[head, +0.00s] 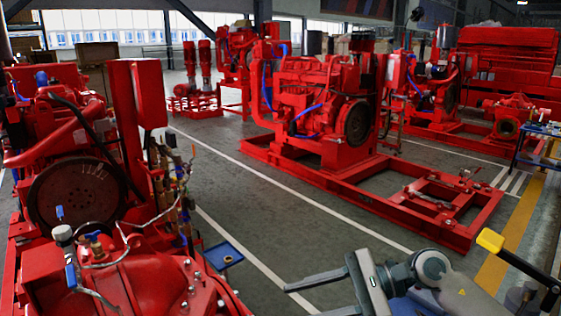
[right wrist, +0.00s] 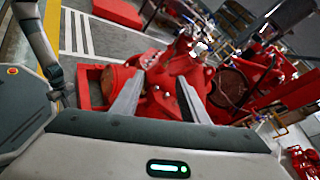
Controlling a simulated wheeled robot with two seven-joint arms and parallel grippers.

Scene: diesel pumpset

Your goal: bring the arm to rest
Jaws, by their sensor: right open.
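My right arm (head: 435,275) comes into the head view at the lower right corner, above the floor. My right gripper (head: 303,300) points left in that view, its two grey fingers apart and nothing between them. The right wrist view also shows the right gripper (right wrist: 160,75) open and empty, with red pump machinery (right wrist: 180,80) beyond the fingers. I cannot tell how far that machinery is from the fingertips. My left arm and gripper are not in view.
A large red pumpset (head: 75,180) with pipes and valves stands close on the left. Another red pumpset (head: 320,100) on a red frame stands across the aisle. A blue tray (head: 223,255) sits beside the near pumpset. Grey floor (head: 300,215) between them is clear. A black bar with a yellow end (head: 490,240) is near my right arm.

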